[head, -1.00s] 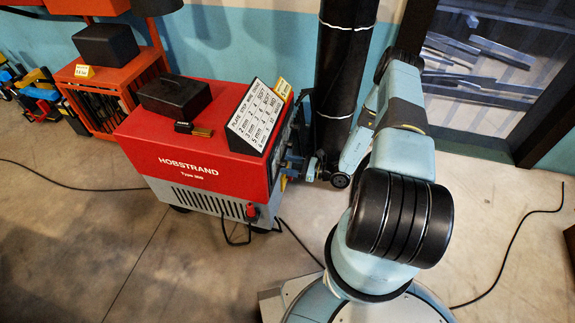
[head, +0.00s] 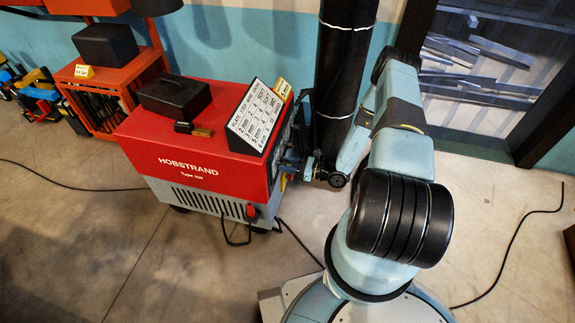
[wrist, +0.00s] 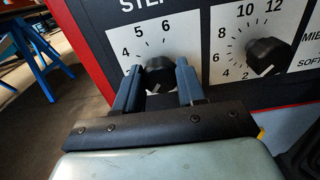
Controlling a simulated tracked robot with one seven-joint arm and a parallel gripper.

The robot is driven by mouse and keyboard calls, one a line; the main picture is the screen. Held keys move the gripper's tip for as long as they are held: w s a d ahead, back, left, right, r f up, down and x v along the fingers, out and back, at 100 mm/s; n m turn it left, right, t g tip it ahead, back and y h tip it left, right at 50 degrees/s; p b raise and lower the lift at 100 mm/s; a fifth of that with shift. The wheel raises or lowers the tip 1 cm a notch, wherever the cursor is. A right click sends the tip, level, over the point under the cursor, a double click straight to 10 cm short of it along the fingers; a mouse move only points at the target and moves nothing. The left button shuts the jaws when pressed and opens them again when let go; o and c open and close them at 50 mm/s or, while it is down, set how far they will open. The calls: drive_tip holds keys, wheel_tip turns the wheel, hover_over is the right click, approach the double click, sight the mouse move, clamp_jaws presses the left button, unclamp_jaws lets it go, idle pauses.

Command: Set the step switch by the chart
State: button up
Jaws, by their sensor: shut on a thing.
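The step switch is a round black knob (wrist: 158,73) on a white dial plate; 4, 5 and 6 show around it, and STEP is partly cut off above. My gripper (wrist: 160,76) has one finger on each side of this knob and is shut on it. My gripper (head: 289,163) is at the panel side, mostly hidden.
A second black knob (wrist: 266,56) with numbers from 2 to 12 sits close to the right of my gripper. A black cylinder (head: 336,80) stands beside the machine near my arm. A black box (head: 174,95) lies on the machine top. Cables lie on the floor.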

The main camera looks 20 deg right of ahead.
drive_tip(key=shift+d+m, duration=0.1)
drive_tip(key=shift+m, duration=0.3)
drive_tip(key=shift+c, duration=0.3)
drive_tip(key=shift+w+d+f+m, duration=0.1)
drive_tip(key=shift+w+m, duration=0.05)
drive_tip(key=shift+m, duration=3.6)
drive_tip(key=shift+w+d+f+m, duration=0.1)
drive_tip(key=shift+m, duration=3.65)
drive_tip(key=o, duration=1.1)
drive_tip(key=shift+s+a, duration=0.1)
drive_tip(key=shift+a, duration=0.05)
drive_tip(key=shift+c, duration=0.2)
